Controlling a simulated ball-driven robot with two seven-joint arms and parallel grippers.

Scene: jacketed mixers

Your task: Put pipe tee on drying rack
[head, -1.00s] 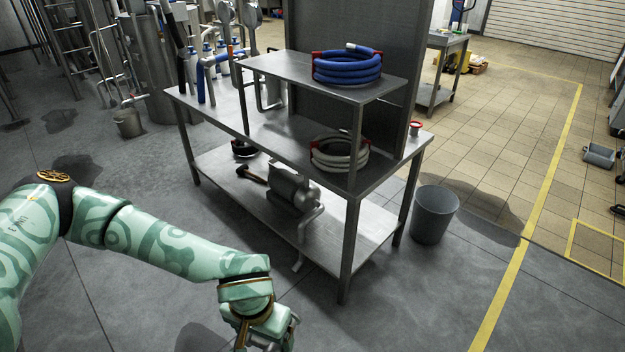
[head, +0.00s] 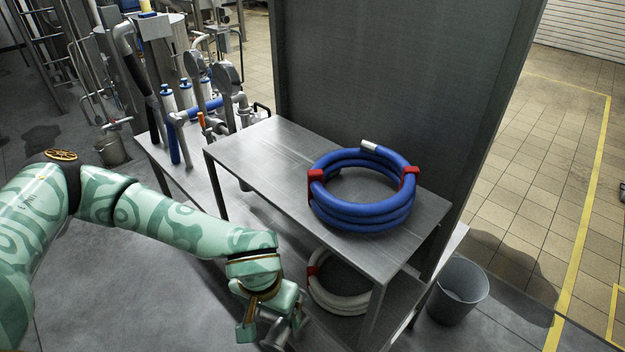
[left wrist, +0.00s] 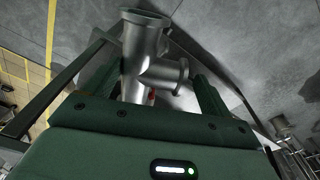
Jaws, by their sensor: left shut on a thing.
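My left gripper (head: 268,322) is at the bottom centre of the head view, in front of the steel bench. It is shut on the pipe tee (left wrist: 148,62), a grey metal fitting with flanged ends that shows clearly between the fingers in the left wrist view. In the head view the tee is small and partly hidden by the gripper. I cannot tell for sure which thing is the drying rack. Upright pipes and fittings, among them a blue pipe (head: 172,140), stand at the bench's far left end. My right gripper is not in view.
A blue hose coil (head: 362,215) lies on the raised steel shelf (head: 262,165); a pale coil (head: 336,300) lies beneath it. A tall dark panel (head: 390,80) rises behind the shelf. A grey bin (head: 458,292) stands right of the bench. The shelf's left part is bare.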

